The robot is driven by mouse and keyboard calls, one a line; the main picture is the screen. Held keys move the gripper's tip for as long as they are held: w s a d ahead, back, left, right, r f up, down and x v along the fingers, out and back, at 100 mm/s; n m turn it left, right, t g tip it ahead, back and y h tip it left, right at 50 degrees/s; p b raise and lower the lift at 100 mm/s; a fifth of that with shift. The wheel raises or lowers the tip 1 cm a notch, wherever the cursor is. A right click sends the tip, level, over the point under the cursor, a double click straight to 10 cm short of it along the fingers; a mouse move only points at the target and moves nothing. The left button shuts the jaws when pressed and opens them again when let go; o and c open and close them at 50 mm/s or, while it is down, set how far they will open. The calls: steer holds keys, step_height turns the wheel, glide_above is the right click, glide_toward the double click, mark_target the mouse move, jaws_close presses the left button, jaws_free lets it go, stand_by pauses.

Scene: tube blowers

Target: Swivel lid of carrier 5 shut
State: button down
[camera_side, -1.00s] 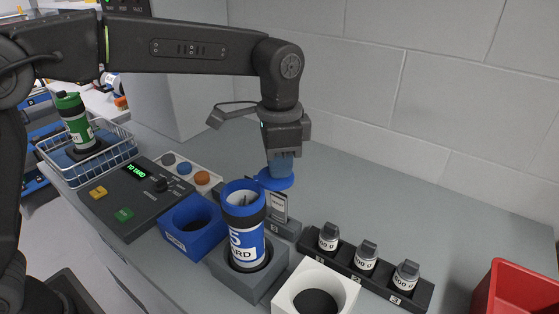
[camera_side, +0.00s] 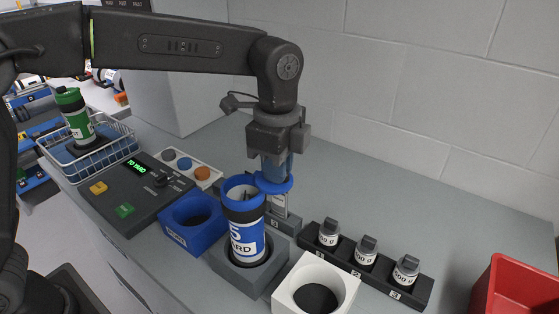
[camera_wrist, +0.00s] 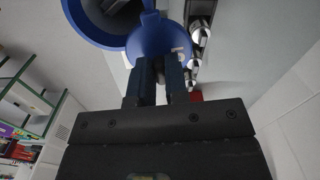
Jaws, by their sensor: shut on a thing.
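Carrier 5 (camera_side: 245,230), a blue and white cylinder marked 5, stands upright in a grey square holder (camera_side: 226,262). Its top is open, with a blue rim. Its round blue lid (camera_side: 280,186) sits off to the right of the mouth, at about rim height. My gripper (camera_side: 272,172) points down and is shut on the lid's upper part. In the wrist view my two fingers (camera_wrist: 160,80) close on the lid (camera_wrist: 160,40), and the open carrier mouth (camera_wrist: 105,15) shows beside it. The contact between lid and rim is partly hidden.
A blue empty holder (camera_side: 165,232) and a white holder (camera_side: 347,291) flank the carrier. A control panel (camera_side: 112,202) and a wire basket (camera_side: 60,172) with a green carrier (camera_side: 79,124) are left.

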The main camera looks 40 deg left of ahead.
mark_target(260, 175)
steer(key=m, duration=0.2)
steer(key=s+m, duration=0.2)
steer(key=m, duration=0.1)
steer(key=shift+a+m, duration=0.1)
steer(key=shift+m, duration=0.2)
steer(key=m, duration=0.1)
steer(key=s+m, duration=0.1)
steer(key=m, duration=0.2)
steer(key=shift+s+a, duration=0.25)
steer(key=shift+a, duration=0.15)
steer(key=m, duration=0.2)
steer(key=a+m, duration=0.1)
steer(key=m, duration=0.1)
steer(key=s+m, duration=0.1)
steer(key=shift+s+a+m, duration=0.1)
steer(key=shift+a+m, duration=0.25)
steer(key=shift+m, duration=0.05)
steer(key=shift+s+a+m, duration=0.1)
steer(key=shift+a+m, duration=0.3)
steer(key=shift+m, duration=0.7)
steer(key=shift+a+m, duration=0.35)
steer(key=shift+m, duration=0.75)
steer(key=c, duration=1.1)
jaws_free()
steer(key=shift+r, duration=0.1)
